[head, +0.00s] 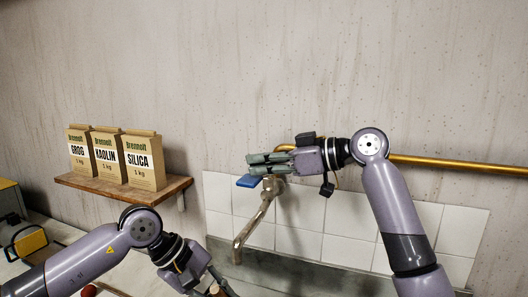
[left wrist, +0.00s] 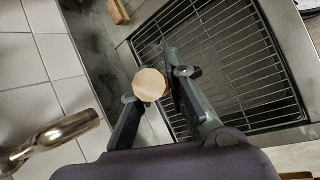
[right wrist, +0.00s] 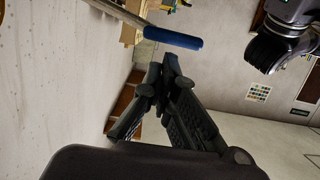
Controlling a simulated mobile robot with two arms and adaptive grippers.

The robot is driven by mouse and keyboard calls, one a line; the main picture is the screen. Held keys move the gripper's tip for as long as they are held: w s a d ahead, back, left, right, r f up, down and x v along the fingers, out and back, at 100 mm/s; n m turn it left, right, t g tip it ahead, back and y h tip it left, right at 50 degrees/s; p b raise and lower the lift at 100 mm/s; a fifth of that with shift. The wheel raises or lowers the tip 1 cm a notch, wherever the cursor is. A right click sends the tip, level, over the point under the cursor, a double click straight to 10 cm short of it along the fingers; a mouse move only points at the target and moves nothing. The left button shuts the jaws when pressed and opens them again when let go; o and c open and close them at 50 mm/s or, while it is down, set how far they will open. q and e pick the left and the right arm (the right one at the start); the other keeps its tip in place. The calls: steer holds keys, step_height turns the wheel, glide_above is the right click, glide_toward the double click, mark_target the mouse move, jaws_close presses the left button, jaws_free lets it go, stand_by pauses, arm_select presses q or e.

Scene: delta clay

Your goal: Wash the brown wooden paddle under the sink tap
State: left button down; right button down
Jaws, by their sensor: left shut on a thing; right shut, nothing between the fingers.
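In the left wrist view, the wooden paddle (left wrist: 151,85) shows end-on as a pale octagonal face between the fingers of my left gripper (left wrist: 155,95), which is shut on it. Its remaining length is mostly hidden. In the head view, my left gripper is at the bottom edge, partly cut off. The metal tap (head: 252,230) comes from the tiled wall, its spout angled down to the left; it also shows in the left wrist view (left wrist: 62,132). The tap has a blue lever (head: 248,181), also in the right wrist view (right wrist: 172,38). My right gripper (head: 250,164) is shut and empty, just above the lever.
A wire grid (left wrist: 225,70) lies within the steel sink surround (left wrist: 292,50). A wooden shelf (head: 180,187) with three clay-material bags (head: 110,157) is on the wall to the left. A brass pipe (head: 460,164) runs along the wall behind my right arm.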

steer(key=shift+a+f, duration=0.15)
steer(key=shift+f, duration=0.1)
steer(key=shift+s+a+f+n+t, duration=0.1)
steer(key=shift+s+f+n+t, duration=0.2)
steer(key=shift+f+n, duration=0.45)
steer(key=shift+s+a+f+n+t, duration=0.1)
steer(key=shift+s+f+n+t, duration=0.3)
steer(key=shift+f, duration=0.65)
steer(key=shift+s+a+f+n+t, duration=0.1)
steer(key=shift+s+f+n, duration=0.1)
steer(key=shift+f+n, duration=0.6)
steer(key=shift+f, duration=0.1)
stand_by(0.6)
